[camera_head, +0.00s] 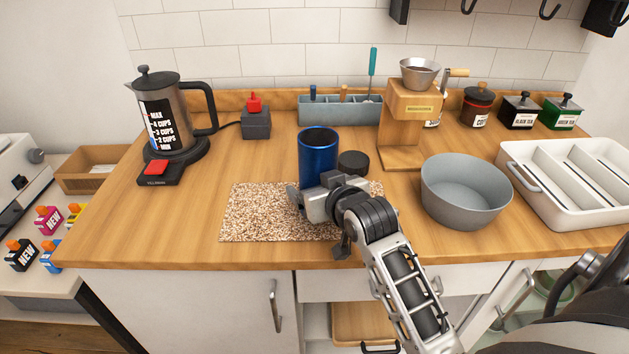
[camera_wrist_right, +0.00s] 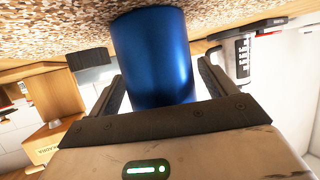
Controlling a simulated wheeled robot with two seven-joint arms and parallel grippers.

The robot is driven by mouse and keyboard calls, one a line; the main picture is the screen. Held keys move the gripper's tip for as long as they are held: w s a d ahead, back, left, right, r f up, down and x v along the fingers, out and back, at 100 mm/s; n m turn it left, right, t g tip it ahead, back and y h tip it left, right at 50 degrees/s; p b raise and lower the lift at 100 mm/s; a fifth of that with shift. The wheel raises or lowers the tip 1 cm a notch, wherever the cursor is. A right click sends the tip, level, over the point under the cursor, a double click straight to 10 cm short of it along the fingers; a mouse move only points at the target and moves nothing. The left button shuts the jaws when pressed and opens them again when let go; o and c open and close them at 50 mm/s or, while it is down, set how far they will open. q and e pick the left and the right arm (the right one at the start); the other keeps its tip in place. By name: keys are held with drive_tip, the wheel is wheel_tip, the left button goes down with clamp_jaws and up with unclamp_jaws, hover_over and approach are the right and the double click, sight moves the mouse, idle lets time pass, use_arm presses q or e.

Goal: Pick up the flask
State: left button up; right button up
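The flask (camera_head: 318,157) is a blue, open-topped cylinder standing upright at the back of a speckled mat (camera_head: 250,215). A dark round lid (camera_head: 353,163) lies beside it on the right. My right gripper (camera_head: 303,198) is low in front of the flask. In the right wrist view the flask (camera_wrist_right: 155,60) stands between the two spread fingers (camera_wrist_right: 162,85), with a small gap visible at the right finger. Contact at the left finger is unclear. The flask's lower front is partly hidden by the gripper in the head view. My left gripper is out of view.
A wooden coffee dripper stand (camera_head: 408,115) and a grey bowl (camera_head: 466,190) are to the right. A kettle (camera_head: 165,115) stands at the left. A grey organizer (camera_head: 340,110) is behind. The counter left of the mat is clear.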

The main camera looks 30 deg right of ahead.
drive_tip(key=c, duration=1)
drive_tip(key=shift+c, duration=0.5)
drive_tip(key=shift+r, duration=0.2)
